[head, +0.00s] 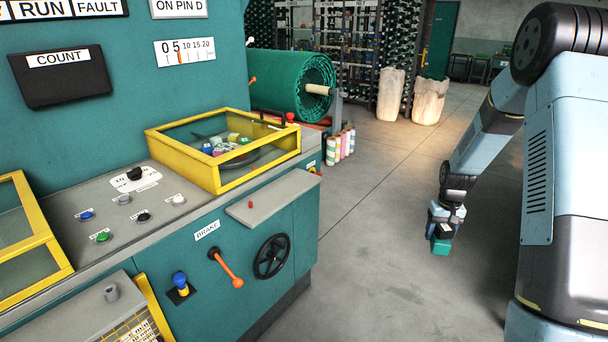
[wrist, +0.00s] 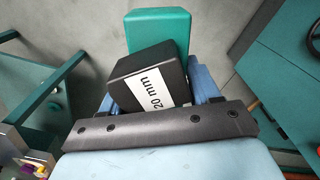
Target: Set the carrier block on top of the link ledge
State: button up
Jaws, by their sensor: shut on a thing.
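My gripper (head: 445,220) hangs over the floor at the right in the head view, pointing down. It is shut on the carrier block, which has a teal part (head: 440,245) at the bottom and a black part above it. In the wrist view the black part (wrist: 135,75) bears a "20 mm" label and sits between the blue jaws, with the teal part (wrist: 158,30) beyond. I cannot tell how the two parts join. The link ledge seems to be the grey shelf (head: 280,202) on the machine's front, with a small red piece on it. The block is well right of it, apart.
Below the shelf are an orange brake lever (head: 229,270) and a black handwheel (head: 272,256). A yellow-framed glazed box (head: 225,180) stands above it on the console. Green netting roll (head: 290,82) and coloured spools (head: 340,146) are behind. Floor between machine and gripper is clear.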

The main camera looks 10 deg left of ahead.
aim_at(290, 184)
jog(key=u, duration=0.15)
jog(key=i, duration=1.5)
jog(key=u, duration=0.25)
